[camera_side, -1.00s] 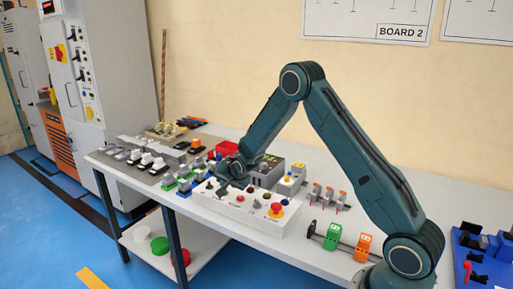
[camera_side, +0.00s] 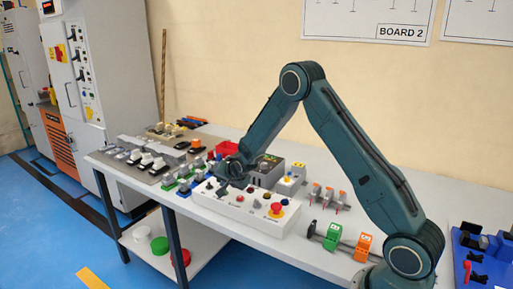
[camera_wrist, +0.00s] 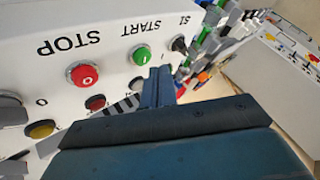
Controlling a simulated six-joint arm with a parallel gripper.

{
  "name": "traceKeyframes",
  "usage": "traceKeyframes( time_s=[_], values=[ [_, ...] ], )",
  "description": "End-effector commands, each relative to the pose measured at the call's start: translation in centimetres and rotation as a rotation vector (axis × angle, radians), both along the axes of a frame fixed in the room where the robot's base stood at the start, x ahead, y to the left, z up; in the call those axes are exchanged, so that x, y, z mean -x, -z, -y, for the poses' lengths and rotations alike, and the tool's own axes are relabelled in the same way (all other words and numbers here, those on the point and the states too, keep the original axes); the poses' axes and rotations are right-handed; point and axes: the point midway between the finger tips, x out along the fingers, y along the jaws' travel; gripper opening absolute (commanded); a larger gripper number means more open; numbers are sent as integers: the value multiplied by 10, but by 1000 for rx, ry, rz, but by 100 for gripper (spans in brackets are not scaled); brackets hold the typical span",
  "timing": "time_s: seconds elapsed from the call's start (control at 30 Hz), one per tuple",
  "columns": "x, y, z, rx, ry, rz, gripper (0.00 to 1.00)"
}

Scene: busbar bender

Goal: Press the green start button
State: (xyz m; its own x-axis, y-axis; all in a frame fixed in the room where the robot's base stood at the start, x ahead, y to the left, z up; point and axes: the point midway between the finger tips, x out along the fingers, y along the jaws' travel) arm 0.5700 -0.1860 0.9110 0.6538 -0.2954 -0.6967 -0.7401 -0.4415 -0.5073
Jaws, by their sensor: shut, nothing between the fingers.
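The green start button (camera_wrist: 141,55) is on the white control box (camera_side: 238,207), under the printed word START in the wrist view. My gripper (camera_wrist: 158,72) is shut and empty, its blue-grey fingertips close beside the green button's lower right edge in that view. I cannot tell whether they touch the box face. In the side view my gripper (camera_side: 221,187) is low over the box's left end, and the green button cannot be made out there. The red STOP button (camera_wrist: 84,75) sits to the left of the green one in the wrist view.
A black selector switch (camera_wrist: 180,45) is right of the green button in the wrist view. A dark red lamp (camera_wrist: 95,103) and a yellow one (camera_wrist: 41,128) are nearby. A red emergency knob (camera_side: 276,209) stands at the box's right end. Coloured terminal parts crowd the box's left.

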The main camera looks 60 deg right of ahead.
Motion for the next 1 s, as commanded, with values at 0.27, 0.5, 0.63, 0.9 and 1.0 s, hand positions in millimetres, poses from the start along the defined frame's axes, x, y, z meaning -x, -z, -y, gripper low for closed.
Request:
traceKeyframes(
  time_s=[0.27,0.5,0.63,0.9,1.0],
  values=[
    [0,1,0,0,0,0,0],
    [0,7,0,0,0,0,0],
    [0,9,0,0,0,0,0],
    [0,9,0,0,0,0,0],
    [0,9,0,0,0,0,0]
  ],
)
